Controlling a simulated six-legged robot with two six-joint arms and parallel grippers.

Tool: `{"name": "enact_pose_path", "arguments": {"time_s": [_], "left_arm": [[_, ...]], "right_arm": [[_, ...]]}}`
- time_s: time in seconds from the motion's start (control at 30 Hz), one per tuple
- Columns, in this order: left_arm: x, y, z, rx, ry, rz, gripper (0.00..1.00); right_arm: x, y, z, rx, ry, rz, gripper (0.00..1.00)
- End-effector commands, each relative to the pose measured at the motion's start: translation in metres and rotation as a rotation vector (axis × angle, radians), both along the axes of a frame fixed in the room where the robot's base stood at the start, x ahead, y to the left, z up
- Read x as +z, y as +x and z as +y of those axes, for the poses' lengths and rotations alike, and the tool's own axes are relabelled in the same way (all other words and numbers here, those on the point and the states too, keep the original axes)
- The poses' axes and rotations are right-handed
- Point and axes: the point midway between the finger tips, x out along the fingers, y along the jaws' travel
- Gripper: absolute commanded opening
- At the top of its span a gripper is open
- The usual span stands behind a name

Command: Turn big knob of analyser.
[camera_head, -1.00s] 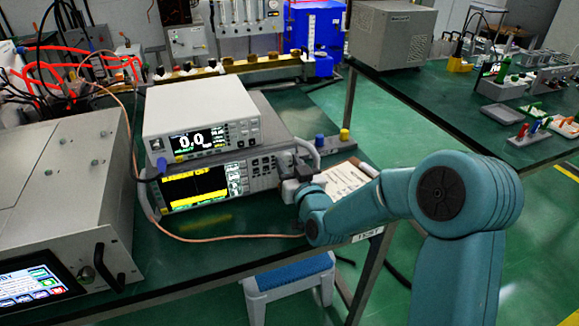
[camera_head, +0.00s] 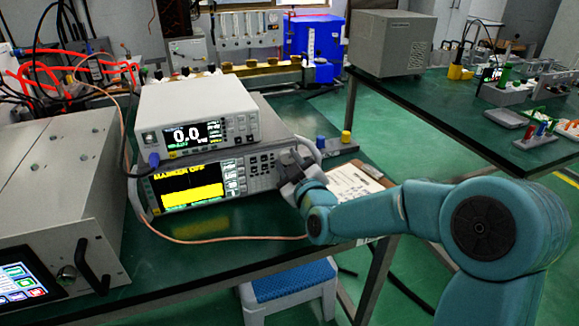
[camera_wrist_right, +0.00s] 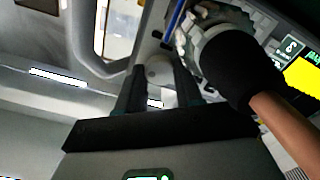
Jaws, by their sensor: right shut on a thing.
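The analyser (camera_head: 262,181) is the lower instrument in the stack, with a black and yellow screen (camera_head: 190,187) on its front. My right gripper (camera_head: 291,168) is at the right end of its front panel and hides the big knob in the head view. In the right wrist view, the two dark fingers of my right gripper (camera_wrist_right: 157,88) are closed around the pale round big knob (camera_wrist_right: 159,70), which shows between them. My left gripper is not in view.
A meter reading 0.0 (camera_head: 197,120) stands on the analyser. A copper cable (camera_head: 220,240) loops in front; its black connector (camera_wrist_right: 228,65) is close beside my fingers. A clipboard (camera_head: 352,181) lies to the right. A grey cabinet (camera_head: 60,190) with a handle stands left.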

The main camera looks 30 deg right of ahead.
Motion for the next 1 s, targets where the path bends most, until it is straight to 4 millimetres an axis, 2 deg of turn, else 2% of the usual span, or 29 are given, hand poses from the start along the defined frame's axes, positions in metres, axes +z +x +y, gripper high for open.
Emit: {"name": "enact_pose_path", "arguments": {"time_s": [0.53, 0.57, 0.63, 1.0], "left_arm": [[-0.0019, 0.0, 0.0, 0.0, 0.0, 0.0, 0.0], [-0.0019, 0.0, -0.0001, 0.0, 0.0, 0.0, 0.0], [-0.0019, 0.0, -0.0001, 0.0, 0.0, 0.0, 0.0], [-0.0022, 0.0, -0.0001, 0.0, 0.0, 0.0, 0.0]], "right_arm": [[0.0004, 0.0001, -0.0003, -0.001, -0.028, 0.006, 0.05], [0.0004, 0.0001, -0.0003, -0.001, -0.028, 0.006, 0.38], [0.0003, 0.0001, -0.0003, -0.001, -0.028, 0.006, 0.61], [0.0007, -0.0049, 0.0008, -0.001, -0.028, 0.006, 0.61]]}}
